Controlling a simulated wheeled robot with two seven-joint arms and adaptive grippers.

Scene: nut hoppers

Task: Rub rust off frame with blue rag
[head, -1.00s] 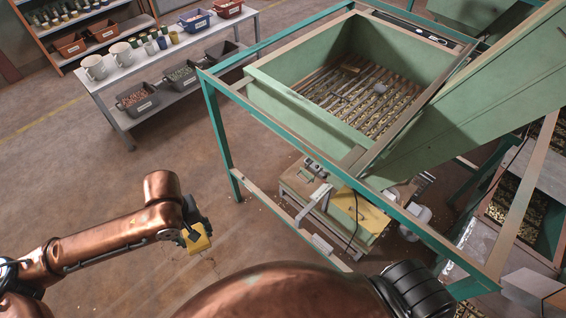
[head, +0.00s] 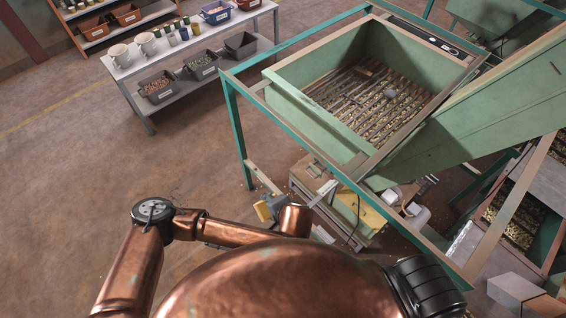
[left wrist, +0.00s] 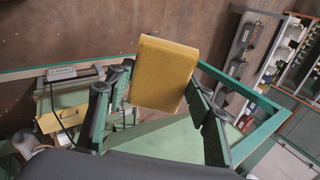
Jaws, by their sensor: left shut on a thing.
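My left gripper (head: 270,207) is low beside the green hopper frame (head: 233,130). It is shut on a folded yellow pad (head: 262,211), which looks like cloth or a sponge. In the left wrist view the yellow pad (left wrist: 165,75) sits between the two dark fingers, and frame bars (left wrist: 255,95) run behind it. I cannot tell whether the pad touches the frame. The frame is teal with brownish worn stretches along its upper bars. No blue rag shows. My right gripper is not in view.
The green hopper (head: 320,115) holds a slatted grate inside the frame. A machine with a yellow panel (head: 362,212) stands beneath it. A white table (head: 185,50) with mugs, jars and bins stands at upper left. The floor between is clear.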

